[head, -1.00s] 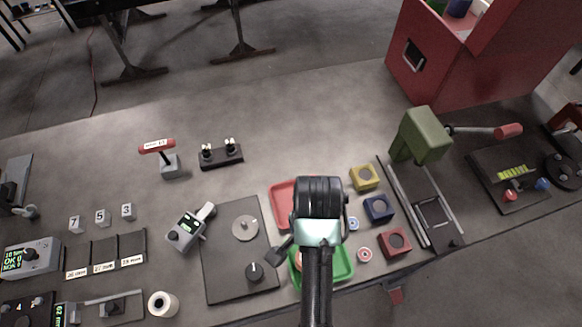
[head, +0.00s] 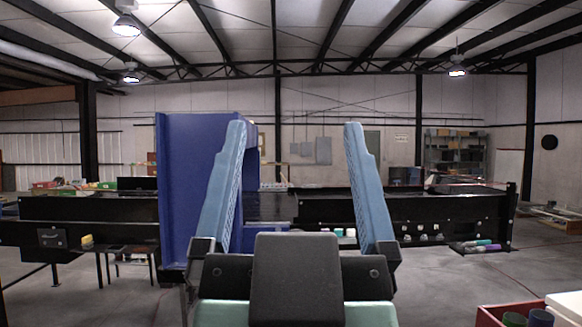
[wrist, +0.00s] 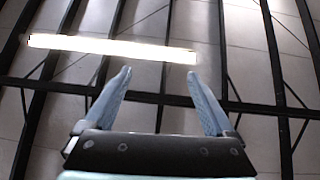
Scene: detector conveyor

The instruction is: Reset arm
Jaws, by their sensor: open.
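My gripper (head: 295,126) is raised in front of the head camera, with its two light blue fingers pointing up. The fingers are wide apart, with nothing between them. In the wrist view my gripper (wrist: 160,73) is also open and empty, facing the ceiling and a long bright lamp (wrist: 112,48). The rest of my arm is mostly hidden below the picture.
A dark conveyor (head: 400,214) runs across the hall, with a tall blue housing (head: 185,190) on it behind my gripper. Small items lie along the conveyor's right part. A red bin (head: 492,315) shows at the lower right. Grey floor (head: 440,285) lies open before the conveyor.

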